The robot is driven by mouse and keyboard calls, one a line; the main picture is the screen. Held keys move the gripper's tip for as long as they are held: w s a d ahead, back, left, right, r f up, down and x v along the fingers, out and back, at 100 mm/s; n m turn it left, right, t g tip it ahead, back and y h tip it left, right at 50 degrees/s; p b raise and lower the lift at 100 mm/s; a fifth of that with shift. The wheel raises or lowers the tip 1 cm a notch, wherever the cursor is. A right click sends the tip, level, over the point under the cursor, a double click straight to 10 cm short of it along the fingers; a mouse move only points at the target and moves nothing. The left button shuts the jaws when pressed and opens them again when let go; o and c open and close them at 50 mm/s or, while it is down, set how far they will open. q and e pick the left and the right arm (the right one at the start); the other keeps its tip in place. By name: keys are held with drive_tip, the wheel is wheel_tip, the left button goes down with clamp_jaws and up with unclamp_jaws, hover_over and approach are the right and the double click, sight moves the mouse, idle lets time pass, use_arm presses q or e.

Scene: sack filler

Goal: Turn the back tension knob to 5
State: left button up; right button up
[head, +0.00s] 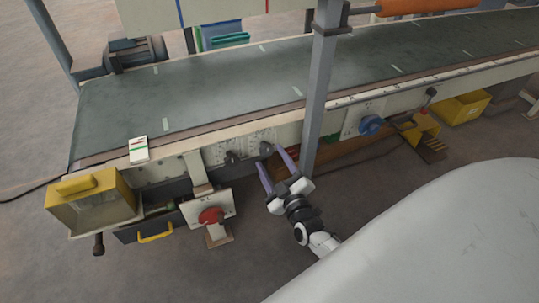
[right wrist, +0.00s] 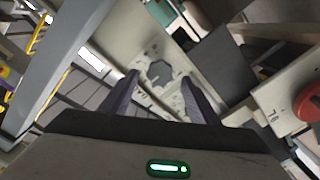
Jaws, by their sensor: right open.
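Two dark knobs sit on pale dial plates on the conveyor's near side in the head view, a left knob (head: 232,157) and a right knob (head: 266,149). I cannot tell which is the back tension knob, and the dial numbers are too small to read. My right gripper (head: 272,156) is open, with its purple fingers pointing at the right knob. In the right wrist view, a dark knob (right wrist: 160,71) on a pale plate shows between the two spread fingertips. I cannot tell whether the fingers touch it. My left gripper is not in view.
A grey post (head: 318,95) stands just right of my right gripper. A red knob (head: 210,216) on a white box is at lower left, beside a yellow-framed bin (head: 93,200). A blue knob (head: 371,124) is further right. The conveyor belt (head: 220,85) runs behind.

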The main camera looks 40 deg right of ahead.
drive_tip(key=p+v, duration=0.2)
drive_tip(key=v, duration=0.6)
